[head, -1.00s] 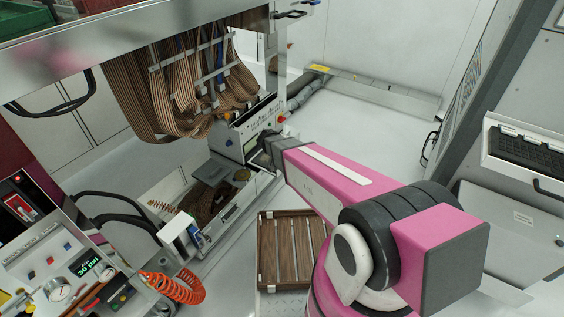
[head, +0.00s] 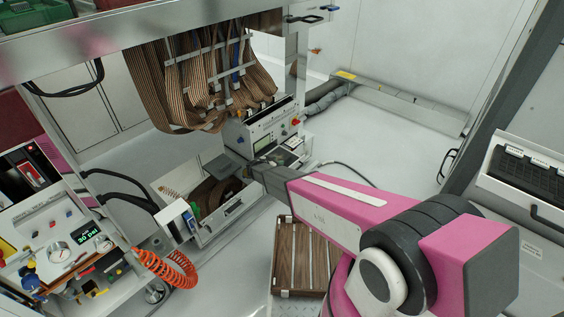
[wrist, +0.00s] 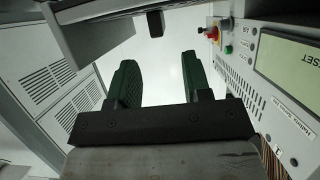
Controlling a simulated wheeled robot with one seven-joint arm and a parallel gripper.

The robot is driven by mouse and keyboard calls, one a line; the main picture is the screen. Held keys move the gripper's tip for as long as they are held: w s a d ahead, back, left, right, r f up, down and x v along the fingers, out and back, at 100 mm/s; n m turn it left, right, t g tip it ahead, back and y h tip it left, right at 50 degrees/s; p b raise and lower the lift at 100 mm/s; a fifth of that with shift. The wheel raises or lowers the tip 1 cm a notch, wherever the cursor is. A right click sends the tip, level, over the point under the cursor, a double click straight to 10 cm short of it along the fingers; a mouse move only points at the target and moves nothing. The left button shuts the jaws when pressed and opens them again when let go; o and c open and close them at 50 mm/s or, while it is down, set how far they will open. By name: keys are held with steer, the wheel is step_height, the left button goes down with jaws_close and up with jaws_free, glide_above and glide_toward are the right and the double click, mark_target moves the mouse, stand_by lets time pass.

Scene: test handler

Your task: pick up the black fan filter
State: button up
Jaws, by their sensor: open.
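I cannot pick out the black fan filter for certain in either view. A flat dark grey plate (head: 222,170) lies over the open bay left of my arm's end in the head view; I cannot tell whether it is the filter. My gripper shows in the wrist view (wrist: 160,72), with two green fingers well apart and only pale background between them. In the head view the fingertips are too small and dark to make out beside the instrument box.
A grey instrument box (head: 262,132) with a screen and knobs stands close to my arm's end. Striped ribbon cables (head: 190,85) hang above it. A control panel (head: 65,250) with an orange coiled hose stands at left.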

mark_target(285, 160)
steer(key=x, duration=0.6)
steer(key=shift+w+d+f, duration=0.2)
jaws_close()
